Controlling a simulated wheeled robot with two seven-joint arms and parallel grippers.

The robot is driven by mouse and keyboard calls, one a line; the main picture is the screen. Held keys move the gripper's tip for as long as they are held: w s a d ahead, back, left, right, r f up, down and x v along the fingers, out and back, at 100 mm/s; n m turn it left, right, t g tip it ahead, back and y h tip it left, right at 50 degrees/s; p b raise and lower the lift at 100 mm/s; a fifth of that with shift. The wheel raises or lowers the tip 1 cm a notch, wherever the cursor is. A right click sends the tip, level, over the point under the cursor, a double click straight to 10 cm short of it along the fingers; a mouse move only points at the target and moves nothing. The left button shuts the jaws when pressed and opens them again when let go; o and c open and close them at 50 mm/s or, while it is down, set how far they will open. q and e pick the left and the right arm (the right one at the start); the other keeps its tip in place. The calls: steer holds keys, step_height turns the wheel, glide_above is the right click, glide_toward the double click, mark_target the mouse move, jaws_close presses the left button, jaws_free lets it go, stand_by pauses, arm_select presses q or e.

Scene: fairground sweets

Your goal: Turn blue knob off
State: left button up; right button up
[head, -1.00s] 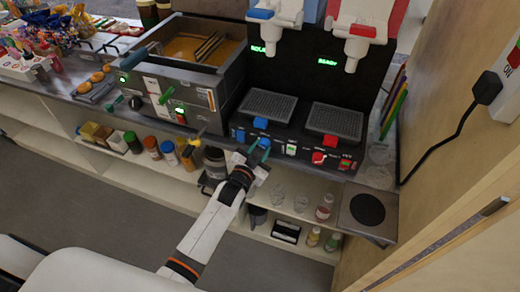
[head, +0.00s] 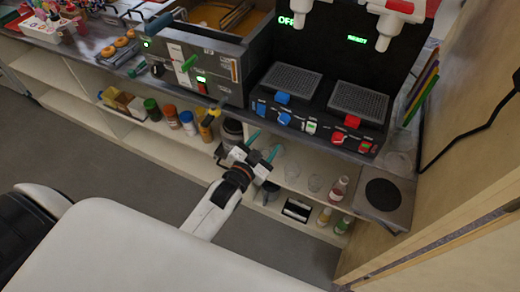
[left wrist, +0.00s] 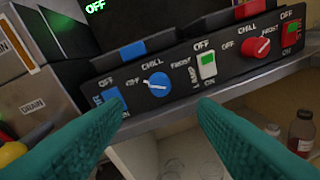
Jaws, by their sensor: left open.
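The blue knob (head: 284,118) is on the front panel of the black two-nozzle machine, left of a white switch. In the left wrist view the blue knob (left wrist: 157,83) has its white mark pointing left, toward the OFF label. The green display above the blue side (head: 286,21) reads OFF. My left gripper (head: 263,146) is open and empty, below and in front of the panel, apart from the knob. Its teal fingers spread on either side of the knob in the left wrist view. My right gripper is not in view.
A blue switch (left wrist: 113,102) is left of the knob; a white switch (left wrist: 207,65) and red knob (left wrist: 256,47) are right. The fryer (head: 195,65) stands left of the machine. Shelves below hold jars, cups and a bottle (head: 338,190). A wooden wall is at right.

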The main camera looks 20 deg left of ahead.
arm_select(q)
steer(key=shift+s+a+r, duration=0.15)
steer(key=shift+s, duration=1.1)
steer(key=s+f+n+g, duration=0.1)
steer(key=s+f+g, duration=0.4)
steer(key=f, duration=0.9)
steer(key=s+f+g, duration=0.2)
steer(key=s+f, duration=0.4)
steer(key=f, duration=0.8)
steer(key=s+a+f+g, duration=0.1)
steer(key=s+f+g, duration=0.2)
steer(key=s, duration=0.6)
steer(key=s+a+f+n+g+y, duration=0.1)
steer(key=s+a+f+g, duration=0.1)
steer(key=s+f, duration=0.6)
steer(key=s+a+f+g, duration=0.1)
steer(key=s+f+g, duration=0.2)
steer(key=s, duration=0.8)
step_height(320, 180, down, 3)
steer(key=shift+a+r+n+g+y, duration=0.2)
steer(key=shift+a+n+g+y, duration=0.1)
steer(key=shift+a+n+y, duration=0.1)
